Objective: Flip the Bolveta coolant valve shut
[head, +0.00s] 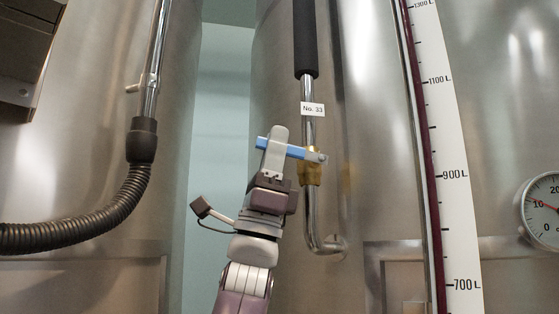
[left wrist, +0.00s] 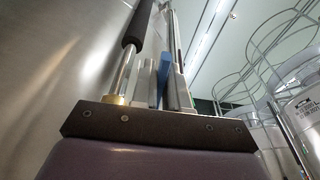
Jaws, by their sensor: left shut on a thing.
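A brass valve body (head: 311,166) sits on a thin steel pipe under a tag that reads "No. 33" (head: 312,109). Its blue lever (head: 295,151) sticks out to the left, nearly level and across the upright pipe. My left gripper (head: 277,140) is shut on the lever, left of the valve body, and its finger hides part of it. In the left wrist view the blue lever (left wrist: 164,77) shows between the fingers (left wrist: 163,88), with a bit of brass (left wrist: 116,99) to the left. No name "Bolveta" is readable. My right gripper is out of view.
Steel vats stand behind the pipe. A ribbed hose (head: 85,222) hangs at the left. A litre scale (head: 448,180) and a round dial (head: 543,210) are at the right. Black foam (head: 305,40) wraps the upper pipe. In the left wrist view, wire frames (left wrist: 265,55) stand right.

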